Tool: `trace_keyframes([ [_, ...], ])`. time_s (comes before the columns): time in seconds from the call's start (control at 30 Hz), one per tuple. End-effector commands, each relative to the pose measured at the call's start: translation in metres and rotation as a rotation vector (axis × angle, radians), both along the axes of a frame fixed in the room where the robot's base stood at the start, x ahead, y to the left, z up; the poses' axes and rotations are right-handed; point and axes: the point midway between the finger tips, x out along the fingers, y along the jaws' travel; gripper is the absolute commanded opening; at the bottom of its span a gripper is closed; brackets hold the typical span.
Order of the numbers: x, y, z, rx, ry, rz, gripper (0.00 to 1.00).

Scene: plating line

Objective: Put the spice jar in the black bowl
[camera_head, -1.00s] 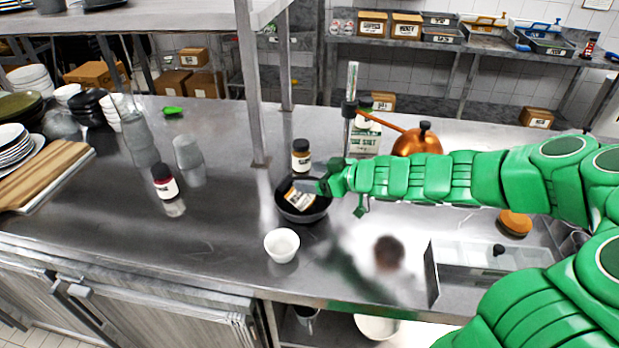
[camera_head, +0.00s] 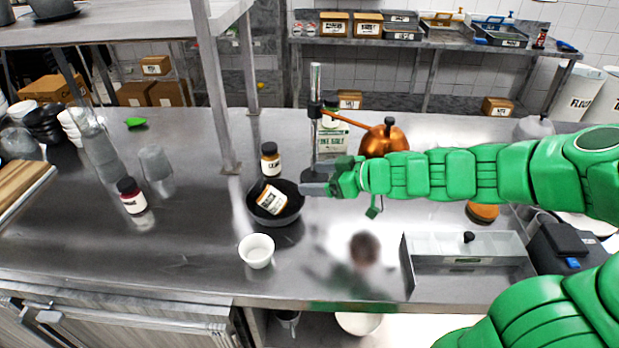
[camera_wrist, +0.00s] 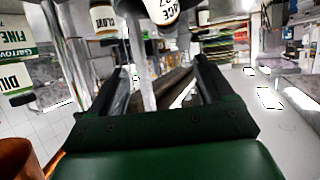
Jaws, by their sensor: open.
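A spice jar (camera_head: 271,200) with a white label and dark lid lies tilted inside the black bowl (camera_head: 289,215) on the steel counter. My gripper (camera_head: 309,188) is at the right rim of the bowl, apart from the jar. In the wrist view my gripper (camera_wrist: 160,82) has its two dark fingers spread with nothing between them. Part of a labelled jar (camera_wrist: 163,10) shows at the top of the wrist view, beyond the fingers.
A second labelled jar (camera_head: 270,160) stands behind the bowl. A white bowl (camera_head: 257,251) stands in front. A shelf post (camera_head: 217,90) rises behind the bowl.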

Motion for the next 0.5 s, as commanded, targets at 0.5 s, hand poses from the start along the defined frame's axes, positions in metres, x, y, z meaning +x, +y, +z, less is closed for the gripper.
trace_keyframes([
  [0.5,-0.025,0.006,0.014,-0.013,0.057,0.039,0.81],
])
